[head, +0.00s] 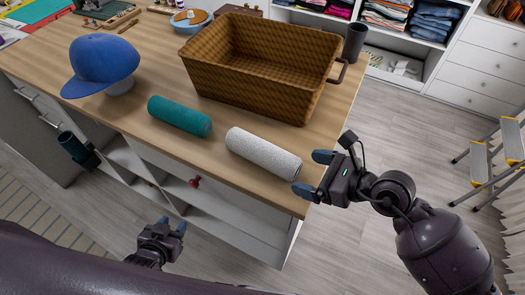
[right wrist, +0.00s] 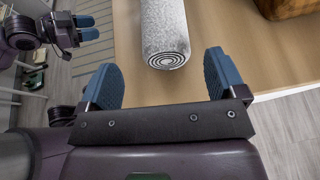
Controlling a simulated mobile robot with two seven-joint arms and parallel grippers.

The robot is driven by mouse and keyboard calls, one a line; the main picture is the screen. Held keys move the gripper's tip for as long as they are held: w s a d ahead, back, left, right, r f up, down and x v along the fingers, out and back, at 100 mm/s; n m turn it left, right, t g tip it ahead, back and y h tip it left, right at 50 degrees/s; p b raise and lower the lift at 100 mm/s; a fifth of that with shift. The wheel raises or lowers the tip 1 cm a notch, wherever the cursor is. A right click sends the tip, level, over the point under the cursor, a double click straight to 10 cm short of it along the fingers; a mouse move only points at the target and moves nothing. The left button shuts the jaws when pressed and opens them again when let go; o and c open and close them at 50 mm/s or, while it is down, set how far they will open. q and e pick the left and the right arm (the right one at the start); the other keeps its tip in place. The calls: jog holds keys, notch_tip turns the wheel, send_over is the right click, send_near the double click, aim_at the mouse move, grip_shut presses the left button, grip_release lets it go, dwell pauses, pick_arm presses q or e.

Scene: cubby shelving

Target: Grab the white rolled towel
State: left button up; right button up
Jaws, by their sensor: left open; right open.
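The white rolled towel (head: 263,152) lies on the wooden tabletop near its front right edge. It also shows in the right wrist view (right wrist: 164,30), its spiral end facing my right gripper. My right gripper (head: 313,173) is open at the right end of the towel, and its blue fingertips are apart. In the right wrist view the open fingers (right wrist: 164,80) stand either side of the towel's near end, with a gap to it. My left gripper (head: 172,230) is open and empty, low in front of the table, away from the towel.
A teal rolled towel (head: 180,116) lies left of the white one. A wicker basket (head: 230,88) stands behind them, with a dark cup (head: 355,42) near it. A blue cap (head: 103,64) sits on a stand at left. A step stool (head: 482,165) stands right on the open floor.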

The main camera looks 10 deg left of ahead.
aim_at(287, 165)
jog(key=shift+w+x, duration=0.15)
jog(key=shift+x, duration=1.6)
jog(key=shift+w+x, duration=0.1)
jog(key=shift+x, duration=1.6)
jog(key=shift+d, duration=0.2)
jog(key=c, duration=1.1)
jog(key=shift+o, duration=0.2)
